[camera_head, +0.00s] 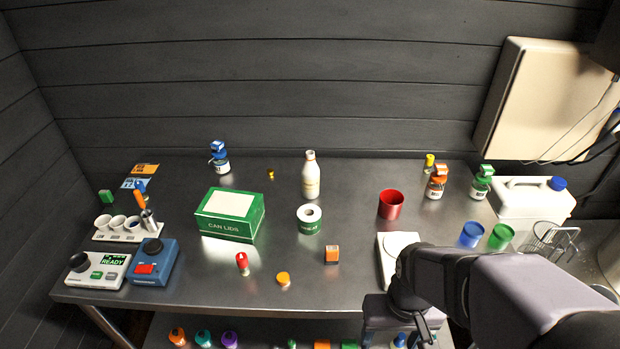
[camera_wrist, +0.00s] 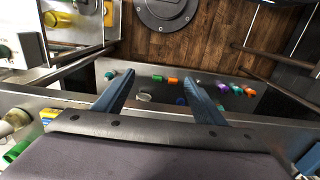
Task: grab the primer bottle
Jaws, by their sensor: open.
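No readable label marks one container as the primer bottle, so I cannot tell which one it is. Upright on the steel table are a white bottle (camera_head: 311,178) at the back middle, a blue-capped bottle (camera_head: 219,158) at the back left, an orange-capped bottle (camera_head: 437,183) and a green-capped bottle (camera_head: 481,184) at the back right. A small red-capped vial (camera_head: 242,264) stands near the front. My gripper (camera_wrist: 157,77) is open and empty in the wrist view, its two blue fingers apart above the lower shelf. It is away from the bottles on the table.
Devices and a cup rack (camera_head: 128,229) fill the left. A white jug (camera_head: 525,198) stands right. Several small coloured containers (camera_wrist: 172,80) lie on the lower shelf. The front middle table is mostly clear.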

